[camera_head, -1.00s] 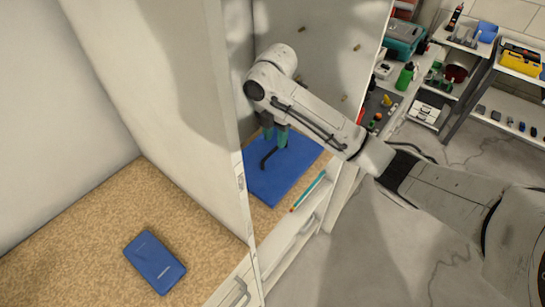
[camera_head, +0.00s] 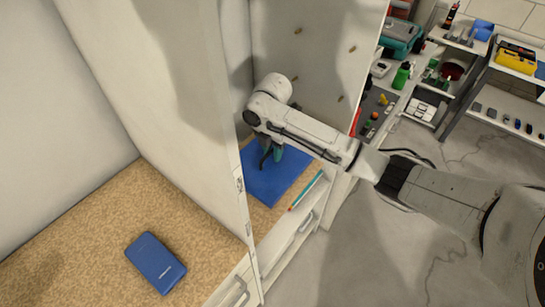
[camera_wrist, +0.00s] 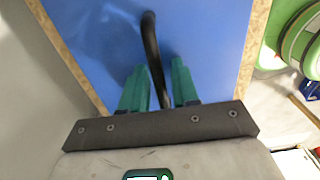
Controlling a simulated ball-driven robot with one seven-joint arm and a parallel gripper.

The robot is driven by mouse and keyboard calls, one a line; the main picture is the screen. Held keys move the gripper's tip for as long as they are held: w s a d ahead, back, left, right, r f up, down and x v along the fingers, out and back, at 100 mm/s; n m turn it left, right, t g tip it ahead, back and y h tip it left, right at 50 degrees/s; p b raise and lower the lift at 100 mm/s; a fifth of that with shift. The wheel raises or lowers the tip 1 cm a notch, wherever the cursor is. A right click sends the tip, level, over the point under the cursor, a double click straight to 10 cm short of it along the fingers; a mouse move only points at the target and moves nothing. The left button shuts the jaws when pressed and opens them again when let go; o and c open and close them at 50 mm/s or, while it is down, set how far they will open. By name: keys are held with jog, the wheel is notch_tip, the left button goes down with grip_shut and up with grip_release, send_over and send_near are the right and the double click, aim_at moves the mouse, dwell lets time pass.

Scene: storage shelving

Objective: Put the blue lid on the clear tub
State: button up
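The blue lid (camera_head: 270,189) is a flat blue panel lying on the cork shelf inside the right bay. It also fills most of the wrist view (camera_wrist: 210,35). A black curved handle (camera_wrist: 151,45) rises from it. My gripper (camera_head: 271,154) is low over the lid. In the wrist view its two green fingers (camera_wrist: 158,75) stand apart on either side of the handle, with a small gap visible on the right. I cannot make out a clear tub in either view.
A white divider (camera_head: 190,110) stands left of my gripper. A dark blue box (camera_head: 155,262) lies on the cork in the left bay. A teal and red pencil (camera_head: 306,190) lies along the right bay's front edge. Cluttered benches with a green bottle (camera_head: 402,75) are beyond.

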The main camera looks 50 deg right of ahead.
grip_shut()
